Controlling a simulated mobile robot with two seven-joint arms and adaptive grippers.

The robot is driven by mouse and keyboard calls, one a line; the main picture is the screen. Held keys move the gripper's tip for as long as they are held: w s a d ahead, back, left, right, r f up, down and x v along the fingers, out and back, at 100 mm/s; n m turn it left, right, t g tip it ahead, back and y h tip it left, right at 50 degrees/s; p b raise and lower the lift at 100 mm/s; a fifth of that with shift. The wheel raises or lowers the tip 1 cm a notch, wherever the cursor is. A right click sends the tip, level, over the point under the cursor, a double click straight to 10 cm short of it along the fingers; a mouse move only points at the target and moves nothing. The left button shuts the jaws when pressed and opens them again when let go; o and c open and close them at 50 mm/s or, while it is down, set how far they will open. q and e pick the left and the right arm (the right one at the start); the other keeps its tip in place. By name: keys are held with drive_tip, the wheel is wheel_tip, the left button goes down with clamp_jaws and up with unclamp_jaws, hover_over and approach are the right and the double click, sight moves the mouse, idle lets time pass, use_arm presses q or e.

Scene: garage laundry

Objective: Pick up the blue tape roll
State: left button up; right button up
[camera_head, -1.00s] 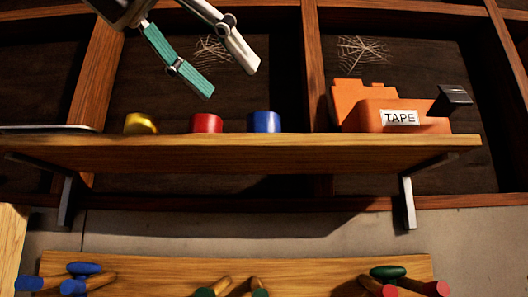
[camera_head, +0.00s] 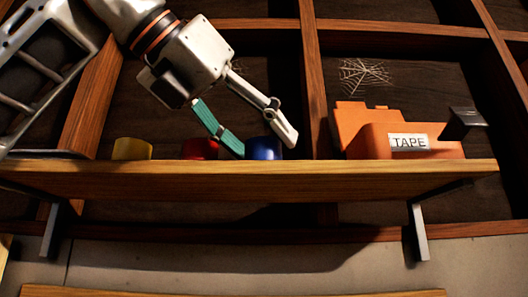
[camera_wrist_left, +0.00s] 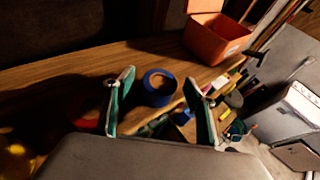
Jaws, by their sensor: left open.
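The blue tape roll (camera_head: 264,149) stands on the wooden shelf (camera_head: 250,178), to the right of the red tape roll (camera_head: 200,149) and the yellow tape roll (camera_head: 132,149). My left gripper (camera_head: 266,150) is open, with its fingertips low at shelf height around the blue roll. In the left wrist view the blue roll (camera_wrist_left: 160,86) lies between the two fingers (camera_wrist_left: 160,90), slightly beyond their middle, with no clear contact. My right gripper is not in view.
Wooden wall studs rise behind the shelf, with a cobweb in one bay. The shelf between the blue roll and the dispenser is clear.

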sight(257, 140)
use_arm(q)
drive_tip(key=c, duration=1.2)
drive_tip(key=shift+o, duration=0.2)
drive_tip(key=shift+r, duration=0.15)
wheel_tip(257, 140, up, 9)
drive_tip(key=shift+r, duration=0.2)
